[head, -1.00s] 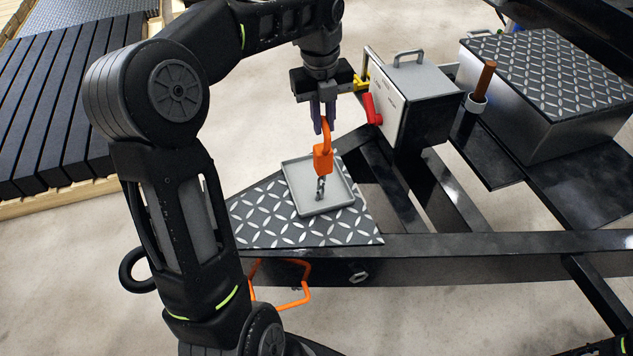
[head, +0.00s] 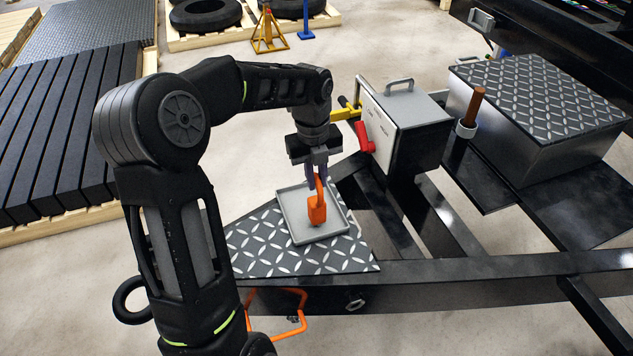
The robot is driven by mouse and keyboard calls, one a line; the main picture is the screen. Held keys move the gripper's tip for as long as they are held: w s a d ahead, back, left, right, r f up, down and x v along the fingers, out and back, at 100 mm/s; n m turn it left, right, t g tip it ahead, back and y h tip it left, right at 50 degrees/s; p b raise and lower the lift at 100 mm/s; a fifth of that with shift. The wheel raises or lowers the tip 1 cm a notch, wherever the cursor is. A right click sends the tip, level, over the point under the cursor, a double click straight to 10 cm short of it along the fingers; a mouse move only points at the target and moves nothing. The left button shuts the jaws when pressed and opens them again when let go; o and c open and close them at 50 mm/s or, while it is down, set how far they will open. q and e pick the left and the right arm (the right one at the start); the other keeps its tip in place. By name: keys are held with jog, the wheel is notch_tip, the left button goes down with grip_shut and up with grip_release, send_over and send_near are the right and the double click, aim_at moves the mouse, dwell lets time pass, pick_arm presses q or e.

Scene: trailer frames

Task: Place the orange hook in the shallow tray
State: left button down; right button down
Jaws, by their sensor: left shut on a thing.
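The orange hook (head: 317,209) hangs upright below my left gripper (head: 317,180). My left gripper is shut on its upper part, and the fingers hide some of it. The hook's lower end is over the shallow grey tray (head: 340,226); I cannot tell whether it touches the tray floor. The tray lies on the diamond-plate surface (head: 258,246) at the front of the trailer frame. My right gripper is not in view.
A grey box with a handle (head: 407,105) and a red lever (head: 364,137) stands right of my left gripper. A brown-handled tool (head: 475,105) stands upright in a holder. Black frame beams (head: 470,267) run to the right. An orange bent bar (head: 290,328) hangs below the plate.

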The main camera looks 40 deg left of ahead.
pick_arm(q)
jog(key=shift+f, duration=0.85)
jog(key=shift+f, duration=0.15)
jog(key=c, duration=1.4)
grip_release()
jog(key=r, duration=1.2)
jog(key=shift+s+a+r, duration=0.15)
jog(key=shift+s+a, duration=0.05)
